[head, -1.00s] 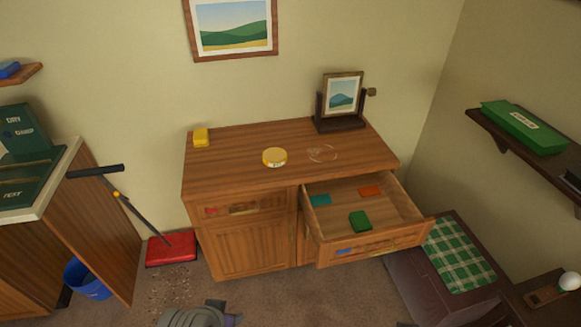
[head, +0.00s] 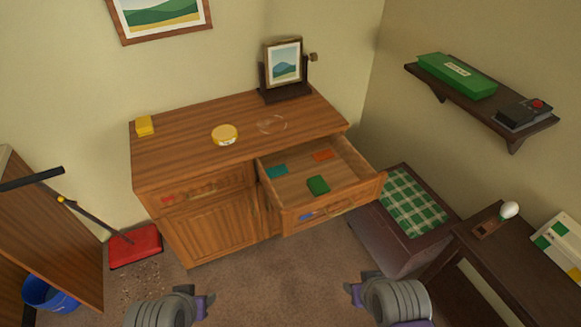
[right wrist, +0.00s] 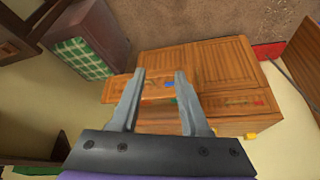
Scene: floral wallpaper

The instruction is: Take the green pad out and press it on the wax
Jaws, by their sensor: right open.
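The green pad (head: 318,185) lies flat in the open drawer (head: 343,177) of a wooden cabinet (head: 215,232), near the drawer's front. A round yellow tin (head: 225,134), which seems to be the wax, stands on the cabinet top. A clear round outline (head: 271,124) is to its right; I cannot tell what it is. My right gripper (right wrist: 160,74) is open and empty, pointing toward the cabinet and apart from it.
A teal pad (head: 277,172) and an orange pad (head: 323,155) share the drawer. A yellow block (head: 145,125) and a framed picture on a dark stand (head: 284,92) are on the cabinet top. A bench with a checked cloth (head: 414,202) stands right of the drawer.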

